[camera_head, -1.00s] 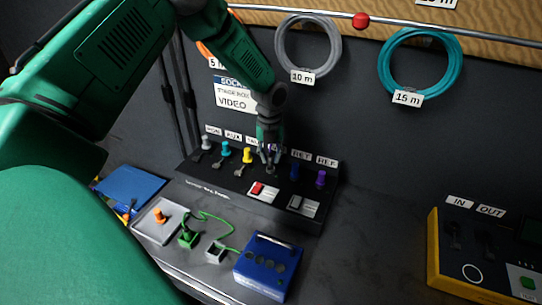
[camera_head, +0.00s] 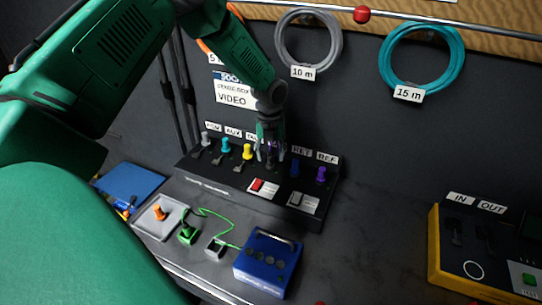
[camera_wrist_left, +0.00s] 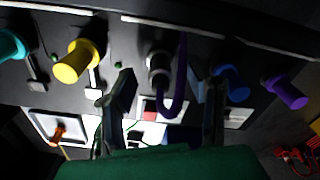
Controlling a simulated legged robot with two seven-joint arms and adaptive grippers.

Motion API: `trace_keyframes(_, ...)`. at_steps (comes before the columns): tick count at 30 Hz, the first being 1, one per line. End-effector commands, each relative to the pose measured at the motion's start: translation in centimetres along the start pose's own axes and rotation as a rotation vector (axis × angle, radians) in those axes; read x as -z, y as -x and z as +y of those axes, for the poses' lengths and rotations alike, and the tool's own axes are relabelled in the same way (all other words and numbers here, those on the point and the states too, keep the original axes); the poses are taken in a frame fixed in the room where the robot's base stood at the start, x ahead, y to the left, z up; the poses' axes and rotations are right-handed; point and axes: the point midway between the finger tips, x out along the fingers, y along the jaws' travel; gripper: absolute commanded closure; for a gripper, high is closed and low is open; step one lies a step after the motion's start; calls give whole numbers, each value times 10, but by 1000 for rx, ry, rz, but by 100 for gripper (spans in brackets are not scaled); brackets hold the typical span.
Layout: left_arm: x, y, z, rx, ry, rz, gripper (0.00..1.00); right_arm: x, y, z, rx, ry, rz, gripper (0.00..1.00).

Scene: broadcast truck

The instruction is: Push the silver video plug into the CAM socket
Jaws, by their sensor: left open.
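The silver video plug (camera_wrist_left: 158,68) shows in the left wrist view, with a purple cable (camera_wrist_left: 181,85) looping from it. It stands at the black socket panel (camera_head: 215,183), between the yellow and blue plugs. I cannot tell how deep it sits. My left gripper (camera_head: 268,161) is over this spot in the head view and hides the plug's seat and the label there, so CAM cannot be read. In the left wrist view my left gripper (camera_wrist_left: 167,108) has its fingers apart, one on each side of the plug and cable, with gaps. My right gripper is out of view.
The yellow plug (camera_head: 247,152) and blue plug (camera_head: 295,167) stand close on either side, with a purple plug (camera_head: 321,174) farther right. Red and grey switches lie in front. A blue box (camera_head: 267,264) stands nearer; a yellow-sided unit (camera_head: 436,255) is right. The tabletop between is clear.

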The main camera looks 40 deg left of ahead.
Motion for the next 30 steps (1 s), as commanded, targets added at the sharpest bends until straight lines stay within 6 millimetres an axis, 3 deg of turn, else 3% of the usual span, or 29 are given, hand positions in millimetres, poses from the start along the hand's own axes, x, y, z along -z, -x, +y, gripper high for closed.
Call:
trace_keyframes(15,-2,97,0,2,1,-1,56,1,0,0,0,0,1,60)
trace_keyframes(21,-2,111,0,1,1,1,56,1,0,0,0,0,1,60)
trace_keyframes(30,-2,112,0,1,0,2,56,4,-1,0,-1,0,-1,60)
